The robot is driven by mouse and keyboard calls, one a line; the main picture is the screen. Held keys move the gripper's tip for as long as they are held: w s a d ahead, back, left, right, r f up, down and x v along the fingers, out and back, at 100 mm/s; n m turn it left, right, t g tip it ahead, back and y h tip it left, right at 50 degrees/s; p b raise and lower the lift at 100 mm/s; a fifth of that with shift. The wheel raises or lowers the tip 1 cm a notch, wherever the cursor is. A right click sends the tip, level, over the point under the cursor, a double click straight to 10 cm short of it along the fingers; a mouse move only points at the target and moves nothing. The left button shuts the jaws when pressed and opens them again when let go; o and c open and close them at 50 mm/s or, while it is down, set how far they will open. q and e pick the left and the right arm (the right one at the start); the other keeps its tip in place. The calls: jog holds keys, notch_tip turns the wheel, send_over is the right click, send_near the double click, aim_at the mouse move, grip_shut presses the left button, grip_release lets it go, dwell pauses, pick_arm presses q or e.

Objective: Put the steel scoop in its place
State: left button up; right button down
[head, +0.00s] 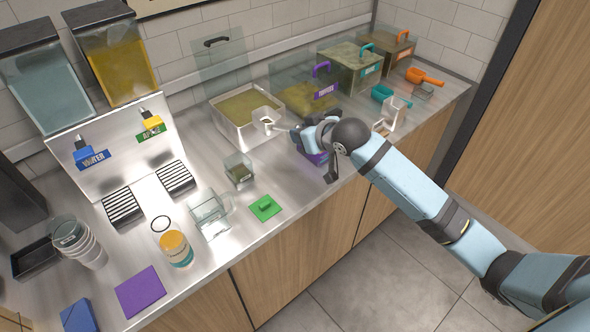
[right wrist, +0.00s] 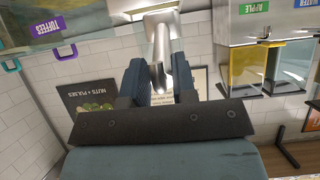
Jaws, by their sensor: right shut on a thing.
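The steel scoop (head: 264,117) is in my right gripper (head: 296,134), its head at the right front corner of the open-lidded bin (head: 238,128). I cannot tell whether it touches the bin. In the right wrist view the scoop's handle (right wrist: 161,50) runs between the two dark fingers of my right gripper (right wrist: 160,78), which are shut on it. A pale upright holder (head: 391,117) stands near the counter's front edge, right of my gripper; part of it is behind my arm. My left gripper is not in view.
A purple item (head: 316,158) is partly hidden under my right gripper. The toffees bin (head: 305,98), a teal scoop (head: 381,93) and an orange scoop (head: 424,77) are to the right.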

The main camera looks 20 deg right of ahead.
notch_tip(320, 180, down, 14)
jog(key=shift+p, duration=0.45)
jog(key=shift+f, duration=0.1)
jog(key=c, duration=0.9)
grip_release()
jog(key=v, duration=1.1)
jog(key=shift+m+h, duration=0.5)
jog(key=s+a+f, duration=0.2)
jog(key=s+f, duration=0.3)
jog(key=s, duration=0.2)
jog(key=s+a+f, duration=0.2)
jog(key=s+f, duration=0.3)
jog(key=s, duration=0.3)
jog(key=s+a+f+b, duration=0.1)
jog(key=s+a+f, duration=0.2)
jog(key=s+f, duration=0.2)
jog(key=shift+s+f, duration=0.25)
jog(key=shift+s, duration=1.05)
